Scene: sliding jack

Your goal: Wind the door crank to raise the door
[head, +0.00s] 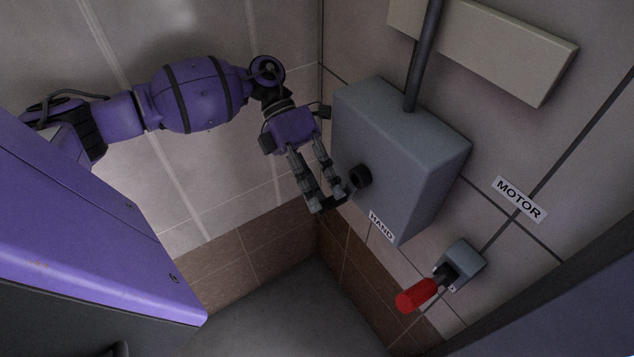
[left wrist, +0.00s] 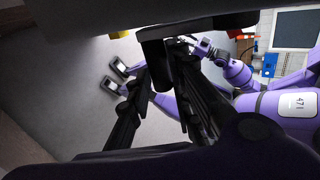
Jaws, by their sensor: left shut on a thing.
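The door crank (head: 345,190) sticks out of the grey box marked HAND on a round black hub (head: 359,177). Its arm runs down and left from the hub to a dark grip. My left gripper (head: 322,203) is shut on the crank's grip, fingers pointing down and right, just left of the box. In the left wrist view a dark crank part (left wrist: 158,55) lies by the fingertips; the fingers hide part of it. A purple arm of mine with a small dark end shows behind, its jaw state unclear. The door is not recognisable in either view.
A grey box (head: 405,150) is on the tiled wall, with a pipe (head: 424,50) above it. Lower right is a smaller switch box (head: 462,262) with a red handle (head: 417,295), below a MOTOR label (head: 520,198). Bare floor (head: 275,305) lies below.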

